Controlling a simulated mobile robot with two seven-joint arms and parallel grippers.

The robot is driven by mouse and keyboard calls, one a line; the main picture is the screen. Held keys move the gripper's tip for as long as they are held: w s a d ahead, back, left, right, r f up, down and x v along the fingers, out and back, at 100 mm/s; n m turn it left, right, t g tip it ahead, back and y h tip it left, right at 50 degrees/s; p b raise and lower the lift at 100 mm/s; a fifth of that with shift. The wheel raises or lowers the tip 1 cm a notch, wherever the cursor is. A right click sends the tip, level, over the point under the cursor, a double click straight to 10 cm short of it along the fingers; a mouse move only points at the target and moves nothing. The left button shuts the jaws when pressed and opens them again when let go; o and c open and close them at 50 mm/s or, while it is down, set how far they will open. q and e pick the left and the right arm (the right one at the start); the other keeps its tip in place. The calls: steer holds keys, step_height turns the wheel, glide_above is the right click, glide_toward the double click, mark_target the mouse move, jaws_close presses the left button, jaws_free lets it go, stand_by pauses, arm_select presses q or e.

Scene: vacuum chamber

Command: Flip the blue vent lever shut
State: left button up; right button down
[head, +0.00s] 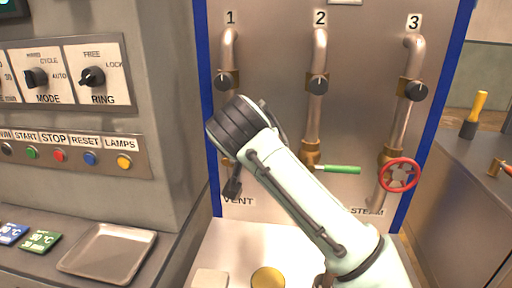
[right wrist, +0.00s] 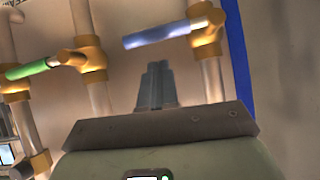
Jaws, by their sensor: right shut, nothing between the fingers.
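The blue vent lever (right wrist: 155,37) shows in the right wrist view, where it lies roughly horizontal and points left from its brass valve (right wrist: 205,33) on a pipe. In the head view my right arm covers the lever, above the VENT label (head: 238,201) on pipe 1. My right gripper (right wrist: 156,85) is shut and empty. In the wrist view its fingertips appear just below the lever's handle, with a gap in the picture; the depth between them is hard to judge. My left gripper is in neither view.
A green lever (head: 338,170) sticks out horizontally from pipe 2, right of my arm. A red handwheel (head: 399,175) is on pipe 3. Black knobs sit higher on the pipes. A metal tray (head: 108,251) lies at lower left, beside the grey console (head: 165,120).

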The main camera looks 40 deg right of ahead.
arm_select(q)
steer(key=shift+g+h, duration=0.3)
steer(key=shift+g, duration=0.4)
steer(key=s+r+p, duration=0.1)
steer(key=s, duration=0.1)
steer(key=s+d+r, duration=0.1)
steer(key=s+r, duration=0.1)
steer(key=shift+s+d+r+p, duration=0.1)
steer(key=shift+p, duration=0.3)
arm_select(e)
steer(key=v, duration=1.1)
steer(key=shift+w+r, duration=0.3)
steer(key=shift+w, duration=0.05)
steer(key=shift+a, duration=0.1)
